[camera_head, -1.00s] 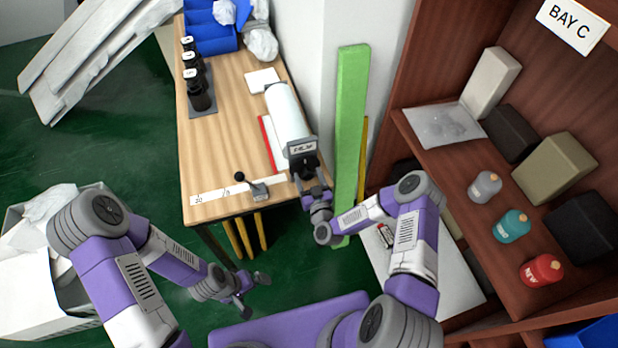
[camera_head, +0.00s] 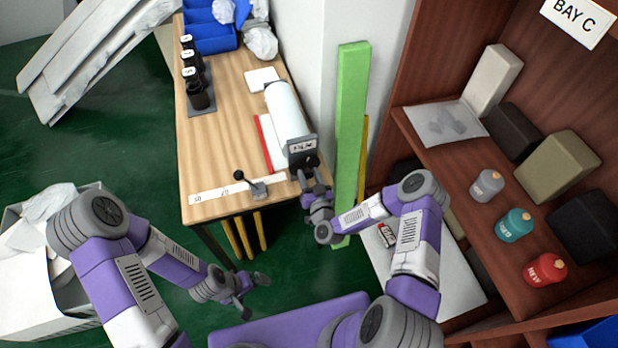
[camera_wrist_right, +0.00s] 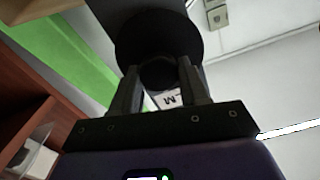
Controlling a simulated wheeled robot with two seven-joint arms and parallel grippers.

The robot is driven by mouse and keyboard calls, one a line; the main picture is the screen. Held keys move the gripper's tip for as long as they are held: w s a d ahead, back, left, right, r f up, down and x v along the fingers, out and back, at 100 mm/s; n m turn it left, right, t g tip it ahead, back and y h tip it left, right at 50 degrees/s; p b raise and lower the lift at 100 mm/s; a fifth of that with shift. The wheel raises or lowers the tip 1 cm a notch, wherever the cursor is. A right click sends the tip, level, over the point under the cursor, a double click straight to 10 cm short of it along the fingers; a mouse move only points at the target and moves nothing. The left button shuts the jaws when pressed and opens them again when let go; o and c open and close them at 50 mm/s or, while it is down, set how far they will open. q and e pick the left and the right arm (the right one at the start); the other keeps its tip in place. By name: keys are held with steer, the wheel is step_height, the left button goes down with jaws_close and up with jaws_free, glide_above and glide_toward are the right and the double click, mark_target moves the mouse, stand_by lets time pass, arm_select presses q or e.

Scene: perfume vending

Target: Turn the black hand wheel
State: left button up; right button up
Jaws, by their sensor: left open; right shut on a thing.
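The black hand wheel (camera_head: 304,161) is on the near end of the white film roll unit (camera_head: 287,111), under a small label plate, at the table's right front corner. My right gripper (camera_head: 312,181) reaches up to it. In the right wrist view, the wheel shows as a dark round disc (camera_wrist_right: 158,38), and the right gripper's two fingers (camera_wrist_right: 163,82) are shut on the dark knob at its lower edge. The fingers hide part of the knob. My left gripper (camera_head: 253,294) is open and empty, low over the floor, away from the table.
A lever block (camera_head: 258,189) and a white marked strip (camera_head: 212,192) lie near the table's front edge. A green board (camera_head: 350,130) stands right of the wheel. A shelf (camera_head: 455,165) with bottles and boxes is further right. Black bottles (camera_head: 199,97) stand at the table's left.

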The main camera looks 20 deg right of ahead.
steer(key=m+b, duration=0.1)
steer(key=m, duration=0.1)
steer(key=m+b, duration=0.1)
steer(key=m, duration=0.1)
steer(key=shift+d+f+m, duration=0.1)
steer(key=shift+f+m, duration=0.1)
steer(key=shift+m, duration=0.1)
steer(key=m+b, duration=0.2)
steer(key=m, duration=0.2)
steer(key=shift+m, duration=0.3)
steer(key=m+b, duration=0.2)
steer(key=m, duration=0.2)
steer(key=shift+f+m, duration=0.1)
steer(key=shift+m, duration=0.2)
steer(key=m+b, duration=0.2)
steer(key=m, duration=0.2)
steer(key=shift+f, duration=0.1)
steer(key=m+b, duration=0.1)
steer(key=m, duration=0.3)
steer(key=shift+b, duration=0.3)
steer(key=m+b, duration=0.1)
steer(key=m, duration=0.3)
steer(key=shift+f+m, duration=0.1)
steer(key=shift+m, duration=0.2)
steer(key=m+b, duration=0.1)
steer(key=m, duration=0.3)
steer(key=shift+b, duration=0.3)
steer(key=shift+a+m+b, duration=0.2)
steer(key=shift+m+b, duration=0.2)
steer(key=shift+m, duration=1.7)
